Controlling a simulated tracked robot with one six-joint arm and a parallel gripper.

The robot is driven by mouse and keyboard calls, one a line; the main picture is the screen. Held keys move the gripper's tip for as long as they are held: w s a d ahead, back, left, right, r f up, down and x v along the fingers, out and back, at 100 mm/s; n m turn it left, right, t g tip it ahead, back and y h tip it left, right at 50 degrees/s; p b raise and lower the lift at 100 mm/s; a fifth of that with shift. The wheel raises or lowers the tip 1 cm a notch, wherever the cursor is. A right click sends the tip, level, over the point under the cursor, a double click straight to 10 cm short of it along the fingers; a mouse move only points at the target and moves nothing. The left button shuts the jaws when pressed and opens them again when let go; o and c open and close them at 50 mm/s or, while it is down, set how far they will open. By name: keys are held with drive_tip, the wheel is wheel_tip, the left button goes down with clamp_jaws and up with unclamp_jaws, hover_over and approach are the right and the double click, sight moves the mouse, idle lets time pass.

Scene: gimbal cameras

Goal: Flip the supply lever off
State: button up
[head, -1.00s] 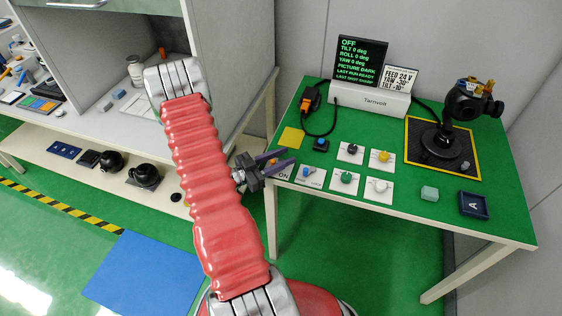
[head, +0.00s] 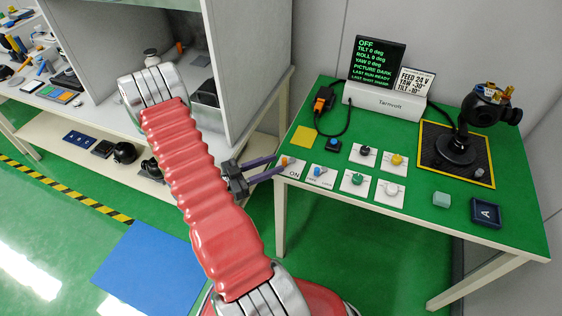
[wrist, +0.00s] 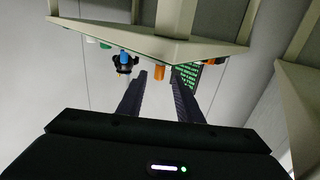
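The supply lever has an orange knob (head: 285,161) on a white plate (head: 295,171) marked ON, at the front left corner of the green table. My gripper (head: 279,163) is at that corner, its two dark fingers apart and pointing at the knob. In the wrist view the orange knob (wrist: 159,73) shows between the open fingertips (wrist: 159,76). I cannot tell whether either finger touches it. The black screen (head: 376,61) behind reads OFF and PICTURE DARK.
A blue switch (head: 318,170) stands close right of the lever. Black, yellow, green and white knobs (head: 391,189) sit beyond it. A yellow square (head: 301,137) lies behind the lever. A grey cabinet (head: 245,70) stands left of the table.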

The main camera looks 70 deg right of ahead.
drive_tip(key=shift+v, duration=2.55)
drive_tip(key=shift+w, duration=0.1)
